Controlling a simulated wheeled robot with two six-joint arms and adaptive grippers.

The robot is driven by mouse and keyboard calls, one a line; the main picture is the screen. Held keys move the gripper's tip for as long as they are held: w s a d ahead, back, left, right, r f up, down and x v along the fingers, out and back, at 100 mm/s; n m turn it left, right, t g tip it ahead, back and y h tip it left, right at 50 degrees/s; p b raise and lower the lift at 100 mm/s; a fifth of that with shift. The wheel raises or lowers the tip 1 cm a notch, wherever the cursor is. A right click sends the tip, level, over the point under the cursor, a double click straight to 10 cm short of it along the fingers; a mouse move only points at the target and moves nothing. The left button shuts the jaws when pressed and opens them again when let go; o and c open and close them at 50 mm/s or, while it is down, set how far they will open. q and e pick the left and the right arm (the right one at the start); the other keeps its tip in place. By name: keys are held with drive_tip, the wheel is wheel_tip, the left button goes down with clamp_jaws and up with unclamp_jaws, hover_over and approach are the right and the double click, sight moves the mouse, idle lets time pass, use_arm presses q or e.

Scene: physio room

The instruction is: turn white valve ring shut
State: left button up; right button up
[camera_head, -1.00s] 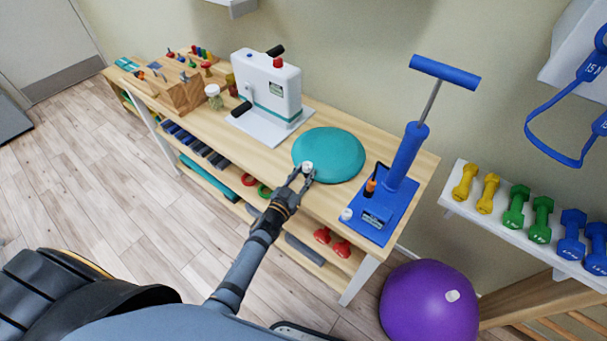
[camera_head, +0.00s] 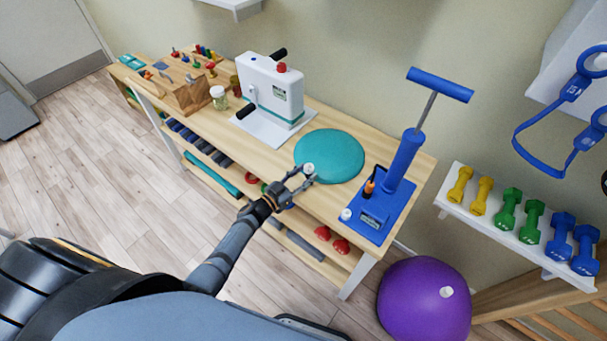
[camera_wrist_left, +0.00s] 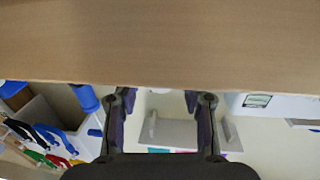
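The white valve ring (camera_head: 308,169) is a small white piece at the front edge of the round teal cushion (camera_head: 335,152), which lies flat on the wooden bench. My left gripper (camera_head: 302,179) is open at the bench's front edge, its two fingers apart and pointing at the ring. The ring is at or just beyond the fingertips; I cannot tell whether they touch it. In the left wrist view, both fingers (camera_wrist_left: 160,97) are spread with nothing held between them, and a small white patch shows beyond them at the wooden edge. My right gripper is not in view.
A blue hand pump (camera_head: 375,215) stands right of the cushion, with a small white cap on its base. A white machine (camera_head: 270,90) stands to the left, near a jar (camera_head: 219,98). A purple ball (camera_head: 425,300) is on the floor. Some bench top (camera_head: 270,160) is clear.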

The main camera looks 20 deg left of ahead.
use_arm(q)
drive_tip(key=shift+o, duration=0.4)
drive_tip(key=v, duration=1.2)
